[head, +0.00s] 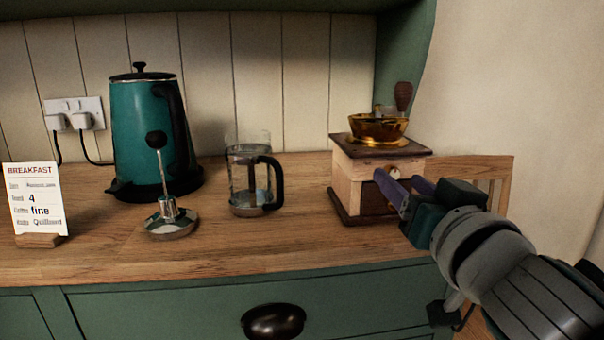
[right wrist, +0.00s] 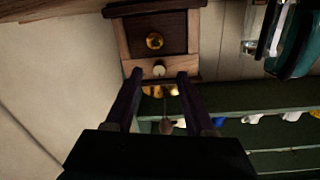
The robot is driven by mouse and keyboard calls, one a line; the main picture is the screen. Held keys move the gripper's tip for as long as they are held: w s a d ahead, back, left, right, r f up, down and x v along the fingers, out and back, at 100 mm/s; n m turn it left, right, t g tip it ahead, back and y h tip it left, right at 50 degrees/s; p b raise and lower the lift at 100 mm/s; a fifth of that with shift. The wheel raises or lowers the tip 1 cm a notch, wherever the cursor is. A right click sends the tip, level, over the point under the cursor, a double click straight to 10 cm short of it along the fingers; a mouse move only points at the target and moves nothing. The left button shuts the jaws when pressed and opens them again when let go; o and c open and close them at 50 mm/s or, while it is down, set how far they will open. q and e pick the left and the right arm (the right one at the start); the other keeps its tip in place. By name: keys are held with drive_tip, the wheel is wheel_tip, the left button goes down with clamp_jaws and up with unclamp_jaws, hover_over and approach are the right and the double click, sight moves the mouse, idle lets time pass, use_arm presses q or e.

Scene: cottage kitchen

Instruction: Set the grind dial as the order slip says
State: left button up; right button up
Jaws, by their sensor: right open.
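The wooden coffee grinder (head: 370,165) stands at the right end of the counter, with a brass bowl (head: 378,128) on top. Its small cream dial (head: 393,172) is high on the front; it also shows in the right wrist view (right wrist: 159,69). I cannot read its setting. My right gripper (head: 399,180) is open at the grinder's front, its dark fingers on either side of the dial with gaps visible in the right wrist view (right wrist: 160,75). The order slip (head: 35,200) stands at the far left; it reads "BREAKFAST", with a large "4" and "fine". My left gripper is out of view.
A glass French press (head: 252,180) stands left of the grinder, and its plunger (head: 170,215) stands further left. A teal kettle (head: 150,130) is behind. The grinder's brass drawer knob (right wrist: 155,41) is close to the dial. The counter's front middle (head: 300,245) is clear.

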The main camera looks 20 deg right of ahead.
drive_tip(key=shift+x, duration=0.8)
clamp_jaws()
